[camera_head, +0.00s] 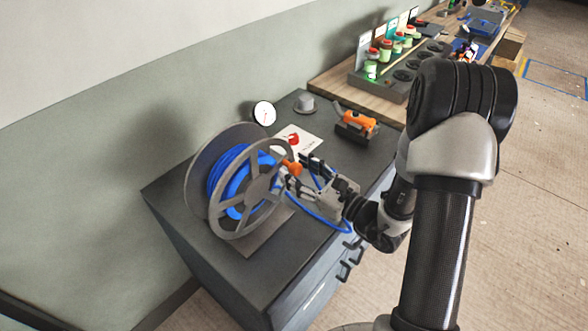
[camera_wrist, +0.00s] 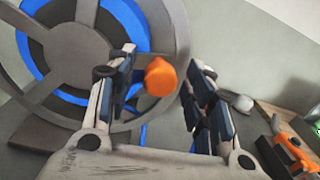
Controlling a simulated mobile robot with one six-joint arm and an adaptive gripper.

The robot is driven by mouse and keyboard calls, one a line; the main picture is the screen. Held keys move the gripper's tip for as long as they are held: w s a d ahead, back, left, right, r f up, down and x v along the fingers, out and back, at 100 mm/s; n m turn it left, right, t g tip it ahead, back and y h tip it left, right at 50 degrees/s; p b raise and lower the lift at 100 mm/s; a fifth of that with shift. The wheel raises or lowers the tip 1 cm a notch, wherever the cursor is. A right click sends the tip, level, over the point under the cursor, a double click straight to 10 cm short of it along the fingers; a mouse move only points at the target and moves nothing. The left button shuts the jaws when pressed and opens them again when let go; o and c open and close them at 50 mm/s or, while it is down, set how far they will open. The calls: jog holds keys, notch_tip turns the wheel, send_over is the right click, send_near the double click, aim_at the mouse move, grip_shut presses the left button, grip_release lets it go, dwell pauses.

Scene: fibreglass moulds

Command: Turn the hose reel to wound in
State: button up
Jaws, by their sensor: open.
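The hose reel (camera_head: 263,197) stands upright on the dark cabinet, with grey spoked flanges and blue hose (camera_head: 228,172) wound between them. An orange crank knob (camera_head: 292,167) sticks out from the near flange at its right side. In the wrist view the knob (camera_wrist: 160,77) shows between the fingers, nearer the left one. My gripper (camera_head: 300,172) is open beside the reel, its fingers on either side of the knob. I cannot tell whether a finger touches it. In the wrist view the reel (camera_wrist: 72,52) fills the left and the gripper (camera_wrist: 165,95) is empty.
The cabinet (camera_head: 160,200) also carries a white card with a red mark (camera_head: 300,141), a round gauge (camera_head: 264,113), a grey knob-like part (camera_head: 304,104) and an orange tool in a dark holder (camera_head: 357,124). A wooden bench (camera_head: 340,86) with bottles stands behind. Loose blue hose (camera_head: 325,222) hangs below my gripper.

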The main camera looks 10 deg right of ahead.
jog(key=shift+x, duration=0.9)
jog(key=shift+c, duration=0.3)
grip_shut()
